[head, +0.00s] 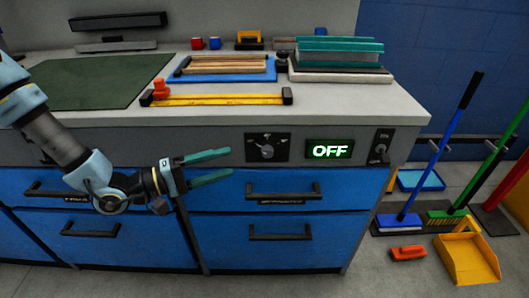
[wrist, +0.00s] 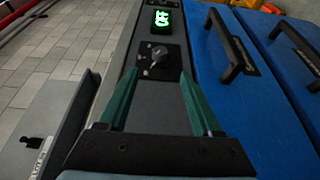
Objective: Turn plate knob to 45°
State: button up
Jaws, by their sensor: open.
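The plate knob (head: 267,151) is a grey dial on a black square plate on the grey front panel of the counter, left of a green-lit display (head: 330,151) that reads OFF. In the wrist view the knob (wrist: 158,54) lies ahead, between the lines of the two fingers, with the display (wrist: 162,19) beyond it. My gripper (head: 231,163) has two green fingers spread apart, with nothing between them. It is to the left of the knob and apart from it. It also shows in the wrist view (wrist: 162,78). The knob's exact angle is too small to read.
A black switch plate (head: 380,147) is right of the display. Blue drawers with black handles (head: 284,191) lie below the panel. The counter top (head: 345,104) overhangs above, holding a yellow level (head: 215,99), a green mat (head: 85,82) and trays. Brooms and a yellow dustpan (head: 467,256) stand right.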

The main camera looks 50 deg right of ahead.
aim_at(258, 154)
jog(key=x, duration=0.9)
jog(key=shift+s+d+p, duration=0.15)
jog(key=shift+p, duration=0.25)
grip_shut()
